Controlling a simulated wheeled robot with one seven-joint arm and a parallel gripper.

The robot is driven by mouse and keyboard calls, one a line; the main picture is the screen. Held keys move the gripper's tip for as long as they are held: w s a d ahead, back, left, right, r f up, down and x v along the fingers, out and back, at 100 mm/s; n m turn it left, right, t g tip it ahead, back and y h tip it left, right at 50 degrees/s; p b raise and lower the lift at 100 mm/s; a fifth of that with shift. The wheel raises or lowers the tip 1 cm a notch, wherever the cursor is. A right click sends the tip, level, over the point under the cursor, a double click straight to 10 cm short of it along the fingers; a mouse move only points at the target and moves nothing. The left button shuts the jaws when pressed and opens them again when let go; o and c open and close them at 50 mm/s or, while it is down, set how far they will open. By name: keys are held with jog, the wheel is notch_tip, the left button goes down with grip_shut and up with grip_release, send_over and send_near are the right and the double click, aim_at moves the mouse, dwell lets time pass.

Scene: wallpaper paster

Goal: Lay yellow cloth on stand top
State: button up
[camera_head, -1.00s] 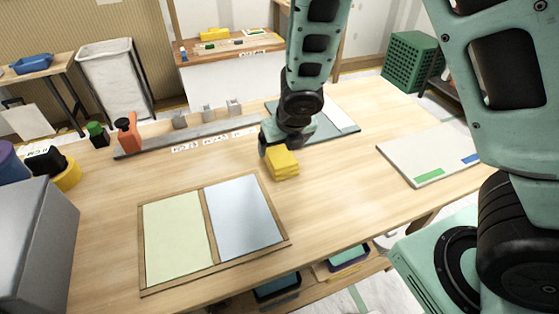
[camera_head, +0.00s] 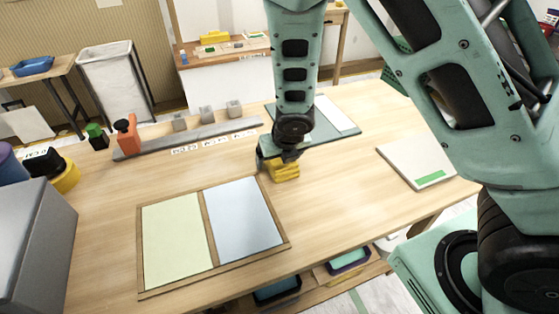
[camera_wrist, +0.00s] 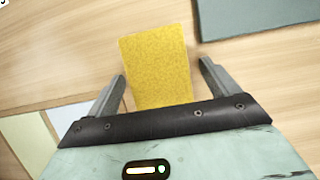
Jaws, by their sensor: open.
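The yellow cloth (camera_head: 285,173) is a small, thick, folded-looking block on the wooden table, behind the framed panels. My gripper (camera_head: 277,160) is just over it and hides part of its top. In the wrist view the yellow cloth (camera_wrist: 157,62) lies between the two fingers of my gripper (camera_wrist: 163,70), which are spread with a gap on each side. Whether the fingers reach down to the table is unclear.
A wooden frame (camera_head: 141,245) with green and blue panels lies in front. A grey rail (camera_head: 215,133) with blocks, a dark sheet (camera_head: 335,132) and a white board (camera_head: 410,163) lie around the cloth. A grey box (camera_head: 35,250) is at the left.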

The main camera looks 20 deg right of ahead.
jog(key=shift+f, duration=0.15)
jog(key=c, duration=1.2)
jog(key=shift+o, duration=0.2)
